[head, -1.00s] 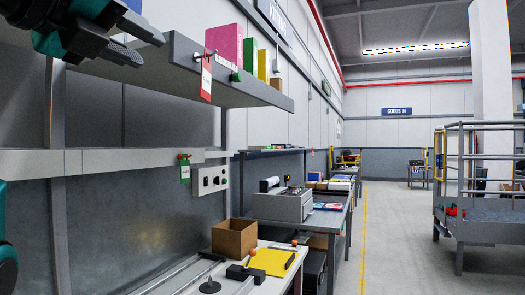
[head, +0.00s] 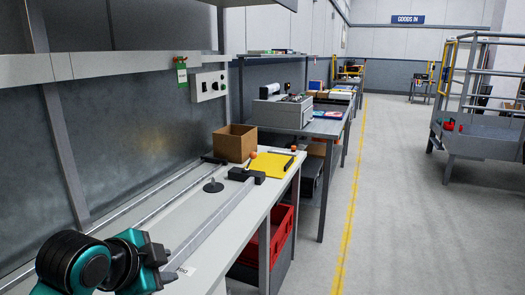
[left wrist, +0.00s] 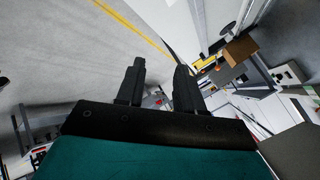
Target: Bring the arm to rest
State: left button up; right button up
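My left gripper (head: 166,264) is at the lower left of the head view, with its teal and black wrist beside it. It is in front of the white workbench (head: 215,262), near the front edge. In the left wrist view, the two dark fingers of the gripper (left wrist: 159,68) stand apart with nothing between them. Floor shows past the fingertips. My right gripper is not in view.
On the bench are a cardboard box (head: 235,142), a yellow sheet (head: 269,165) and long metal rails. Red crates (head: 274,236) sit under it. A grey shelf (head: 130,63) runs above. The aisle (head: 400,220) is clear; a railed cart (head: 475,137) stands right.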

pick_arm(q)
jog(key=s+a+f+n+g+y, duration=0.1)
jog(key=s+f+n+g, duration=0.2)
jog(key=s+f+n, duration=0.55)
jog(key=s+a+f+n+g+y, duration=0.1)
jog(key=s+a+f+n+g, duration=0.15)
jog(key=s+f, duration=0.95)
jog(key=w+d+f+t+h, duration=0.1)
jog(key=w+d+f+t, duration=0.2)
jog(key=t, duration=0.4)
notch_tip(320, 180, down, 2)
jog(key=shift+w+d+h+p, duration=0.35)
jog(key=shift+w+p, duration=0.1)
jog(key=shift+w, duration=0.35)
